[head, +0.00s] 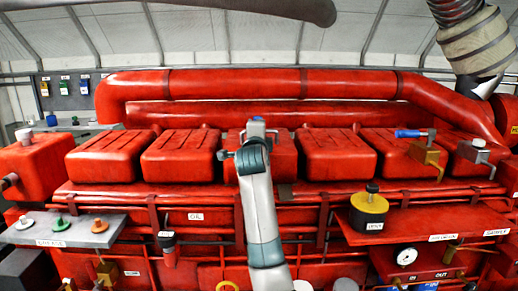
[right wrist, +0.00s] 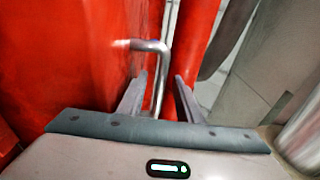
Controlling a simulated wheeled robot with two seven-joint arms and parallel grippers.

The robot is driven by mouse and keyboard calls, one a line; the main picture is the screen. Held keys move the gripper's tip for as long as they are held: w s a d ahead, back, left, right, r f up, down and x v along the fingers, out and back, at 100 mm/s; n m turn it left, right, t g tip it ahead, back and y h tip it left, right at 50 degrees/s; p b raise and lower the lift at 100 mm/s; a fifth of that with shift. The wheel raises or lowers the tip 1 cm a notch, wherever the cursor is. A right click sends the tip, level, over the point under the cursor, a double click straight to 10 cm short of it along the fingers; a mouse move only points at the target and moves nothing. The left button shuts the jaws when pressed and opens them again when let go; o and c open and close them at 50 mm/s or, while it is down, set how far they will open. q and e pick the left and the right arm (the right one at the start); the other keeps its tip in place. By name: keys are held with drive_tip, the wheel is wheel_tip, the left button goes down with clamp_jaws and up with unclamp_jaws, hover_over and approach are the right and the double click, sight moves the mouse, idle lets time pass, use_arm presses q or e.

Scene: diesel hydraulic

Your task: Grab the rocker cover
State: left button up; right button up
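Several red rocker covers stand in a row along the engine top. The middle rocker cover (head: 283,156) is partly hidden behind my arm in the head view. My right gripper (right wrist: 160,86) is open in the right wrist view, with a bent grey metal handle (right wrist: 162,62) between its fingers. Gaps show beside the handle, so the fingers do not look closed on it. A red surface (right wrist: 70,60) fills the left of that view. In the head view the arm reaches up to the middle cover and its hand hides the handle area. My left gripper is not in view.
A thick red pipe (head: 285,83) runs behind the covers.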

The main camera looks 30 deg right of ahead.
drive_tip(key=shift+c, duration=0.6)
clamp_jaws()
drive_tip(key=shift+f, duration=0.1)
idle(0.6)
drive_tip(key=shift+r, duration=0.2)
